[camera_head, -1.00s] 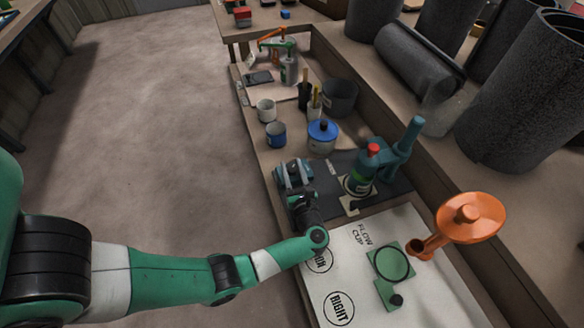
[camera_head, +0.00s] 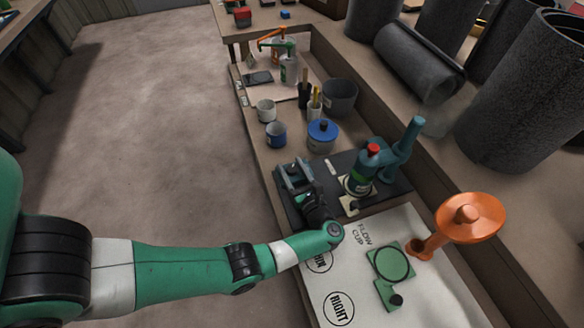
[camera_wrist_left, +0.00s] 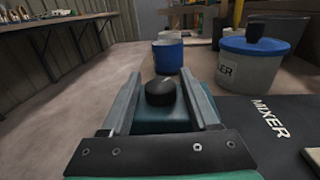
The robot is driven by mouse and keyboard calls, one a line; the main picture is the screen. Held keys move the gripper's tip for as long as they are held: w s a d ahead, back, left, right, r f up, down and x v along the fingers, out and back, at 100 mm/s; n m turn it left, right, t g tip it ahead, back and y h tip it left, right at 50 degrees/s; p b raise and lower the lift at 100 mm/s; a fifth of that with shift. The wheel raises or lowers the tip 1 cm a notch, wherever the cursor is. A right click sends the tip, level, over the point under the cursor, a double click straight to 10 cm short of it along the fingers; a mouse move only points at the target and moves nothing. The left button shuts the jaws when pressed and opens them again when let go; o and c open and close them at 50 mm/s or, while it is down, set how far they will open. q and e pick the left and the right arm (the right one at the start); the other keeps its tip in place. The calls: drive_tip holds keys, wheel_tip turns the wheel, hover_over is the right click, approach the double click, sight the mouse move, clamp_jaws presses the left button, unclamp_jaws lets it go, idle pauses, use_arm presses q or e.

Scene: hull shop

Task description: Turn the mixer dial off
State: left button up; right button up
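The mixer dial (camera_wrist_left: 161,92) is a round black knob on top of a small teal block (camera_wrist_left: 160,119), seen in the left wrist view. A short pale mark shows on the knob. My left gripper (camera_wrist_left: 163,84) is open, with one finger on each side of the dial. Small gaps seem to show between the fingers and the knob; contact cannot be made out. In the head view the left gripper (camera_head: 293,172) is over the bench's left edge and hides the dial. My right gripper is not in view.
A blue-lidded pot (camera_head: 322,136), a blue cup (camera_head: 276,134) and a white cup (camera_head: 266,110) stand beyond the gripper. The dark mixer mat (camera_wrist_left: 272,120) is at right. The floor at left is clear.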

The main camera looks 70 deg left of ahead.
use_arm(q)
drive_tip(key=shift+o, duration=0.4)
drive_tip(key=d, duration=1.1)
drive_tip(key=shift+w+d, duration=0.15)
drive_tip(key=shift+d, duration=0.2)
